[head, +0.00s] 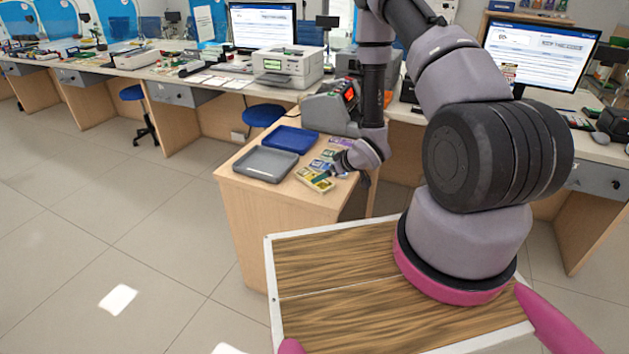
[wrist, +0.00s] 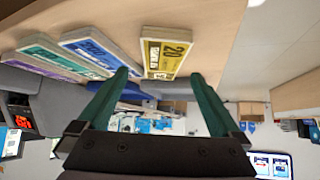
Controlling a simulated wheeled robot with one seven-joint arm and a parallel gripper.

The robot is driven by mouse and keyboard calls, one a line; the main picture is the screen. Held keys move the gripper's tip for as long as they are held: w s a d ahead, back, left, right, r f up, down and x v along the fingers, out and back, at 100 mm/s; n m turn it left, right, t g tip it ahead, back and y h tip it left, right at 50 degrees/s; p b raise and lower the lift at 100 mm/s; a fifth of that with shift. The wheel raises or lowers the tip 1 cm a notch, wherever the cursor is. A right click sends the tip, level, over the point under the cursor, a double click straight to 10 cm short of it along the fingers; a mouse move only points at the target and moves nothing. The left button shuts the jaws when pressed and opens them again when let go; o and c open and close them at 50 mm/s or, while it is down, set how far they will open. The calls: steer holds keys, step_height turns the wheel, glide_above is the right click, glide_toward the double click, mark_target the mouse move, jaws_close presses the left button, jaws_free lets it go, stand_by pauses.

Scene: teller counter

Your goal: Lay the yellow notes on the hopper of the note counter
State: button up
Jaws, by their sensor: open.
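The yellow notes (head: 314,181), a flat bundle marked 20, lie at the front right of the small wooden counter. They also show in the wrist view (wrist: 165,53), just beyond and between my two green fingertips. My gripper (wrist: 160,76) is open, with nothing between its fingers. In the head view it hangs low beside the yellow notes and partly covers that end of the counter. The grey note counter (head: 332,112) stands at the back of the same counter, and its lit red display shows in the wrist view (wrist: 22,121). Its hopper is not clear to see.
Blue notes (wrist: 95,47) and green notes (wrist: 55,55) lie beside the yellow ones, with a purple-edged bundle there too. A grey tray (head: 265,178) and a blue tray (head: 291,150) sit to the left. A printer (head: 284,68) stands on the long desk behind.

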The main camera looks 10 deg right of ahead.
steer(key=x, duration=0.5)
steer(key=shift+a, duration=0.25)
steer(key=shift+r, duration=0.1)
steer(key=c, duration=1.4)
steer(key=shift+c, duration=0.2)
